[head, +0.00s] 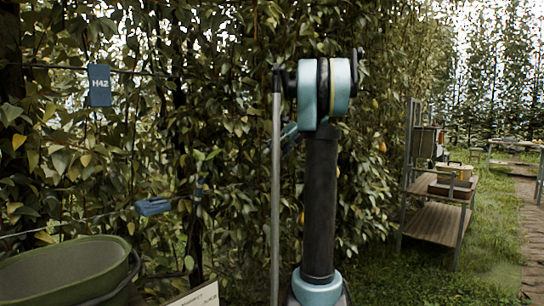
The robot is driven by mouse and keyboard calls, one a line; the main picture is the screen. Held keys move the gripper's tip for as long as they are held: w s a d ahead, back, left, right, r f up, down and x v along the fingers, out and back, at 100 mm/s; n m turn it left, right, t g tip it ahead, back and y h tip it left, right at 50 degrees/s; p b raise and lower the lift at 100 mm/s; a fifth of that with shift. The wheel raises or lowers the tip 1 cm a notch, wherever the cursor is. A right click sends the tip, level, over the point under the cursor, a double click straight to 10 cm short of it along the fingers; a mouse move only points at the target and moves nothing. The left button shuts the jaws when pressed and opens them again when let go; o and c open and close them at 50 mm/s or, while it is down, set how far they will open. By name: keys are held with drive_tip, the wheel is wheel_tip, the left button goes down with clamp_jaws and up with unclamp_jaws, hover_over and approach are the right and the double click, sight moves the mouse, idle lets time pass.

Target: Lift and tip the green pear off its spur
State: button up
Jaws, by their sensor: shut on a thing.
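I cannot make out the green pear in the head view. My own blue and black arm stands upright in the middle and covers part of the leaf wall (230,110). A blue arm part slants down to the left behind it, into the leaves. My gripper does not show; the arm or the foliage hides it. The spur and any contact with the pear are hidden too.
A green bucket (128,272) stands at the lower left, beside a pale sign (203,296). A blue tag marked H42 (99,86) and a blue object (153,207) hang near wires. A shelf rack (434,220) stands right on grass; a path (527,215) lies beyond.

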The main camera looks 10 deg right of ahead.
sight(275, 156)
drive_tip(key=shift+s, duration=0.15)
drive_tip(key=shift+s+f, duration=0.25)
drive_tip(key=shift+s, duration=0.95)
drive_tip(key=shift+s+f, duration=0.25)
drive_tip(key=shift+s, duration=0.9)
drive_tip(key=s+n+t+y, duration=0.1)
drive_tip(key=s+n+t, duration=0.3)
drive_tip(key=s+t, duration=0.3)
drive_tip(key=shift+s+n, duration=0.3)
drive_tip(key=shift+s, duration=0.7)
